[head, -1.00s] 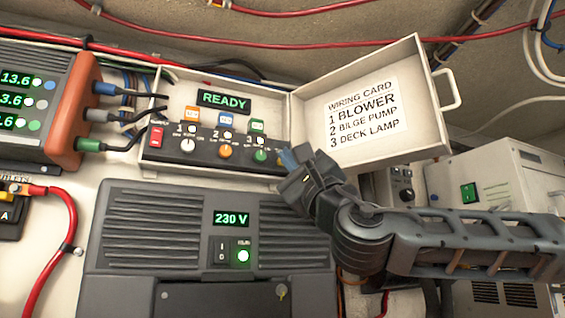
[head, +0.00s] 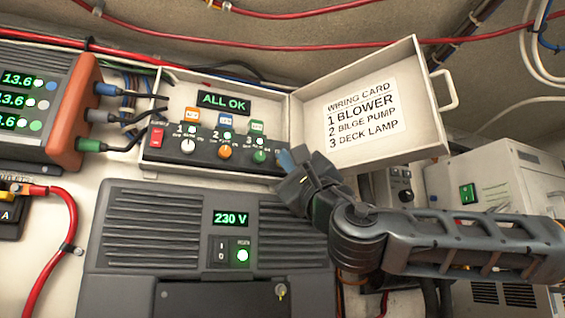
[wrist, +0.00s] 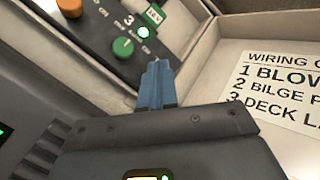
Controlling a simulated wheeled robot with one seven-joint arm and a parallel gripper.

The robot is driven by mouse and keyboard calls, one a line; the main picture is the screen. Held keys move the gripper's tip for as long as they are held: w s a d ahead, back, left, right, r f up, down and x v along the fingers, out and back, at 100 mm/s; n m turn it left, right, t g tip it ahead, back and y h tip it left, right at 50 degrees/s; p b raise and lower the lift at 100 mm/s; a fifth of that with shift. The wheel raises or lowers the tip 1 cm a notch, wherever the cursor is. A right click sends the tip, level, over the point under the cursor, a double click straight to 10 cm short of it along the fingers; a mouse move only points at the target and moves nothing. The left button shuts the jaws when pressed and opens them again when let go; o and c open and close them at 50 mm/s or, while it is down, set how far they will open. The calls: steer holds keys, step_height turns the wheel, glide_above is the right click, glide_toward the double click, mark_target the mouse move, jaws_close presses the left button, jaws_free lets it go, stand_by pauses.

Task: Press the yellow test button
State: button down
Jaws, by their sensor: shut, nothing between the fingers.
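The open control box (head: 150,169) holds a dark panel (head: 195,153) with numbered knobs and small lit lamps. Its display (head: 224,103) reads "ALL OK", and the lamps by 1, 2 and 3 glow green. My gripper (head: 284,158) is at the right end of this panel, its blue fingertips together and empty. In the wrist view the fingertips (wrist: 156,75) point at the panel just right of the green knob (wrist: 123,47). I cannot see the yellow test button; the fingers cover that end of the panel. Whether they touch it I cannot tell.
The open lid (head: 420,75) with the wiring card (head: 365,115) stands right of my gripper. A red rocker switch (head: 156,137) is at the panel's left. Below is a grey vented unit (head: 150,235) reading 230 V. Cables (head: 120,117) run at the left.

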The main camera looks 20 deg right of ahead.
steer(key=shift+w+r, duration=0.1)
steer(key=shift+r, duration=0.1)
stand_by(0.6)
steer(key=shift+s+f+b, duration=0.2)
steer(key=shift+s+b, duration=0.15)
steer(key=shift+s, duration=0.2)
steer(key=shift+s, duration=0.15)
steer(key=shift+s+b, duration=0.6)
steer(key=shift+s, duration=1.85)
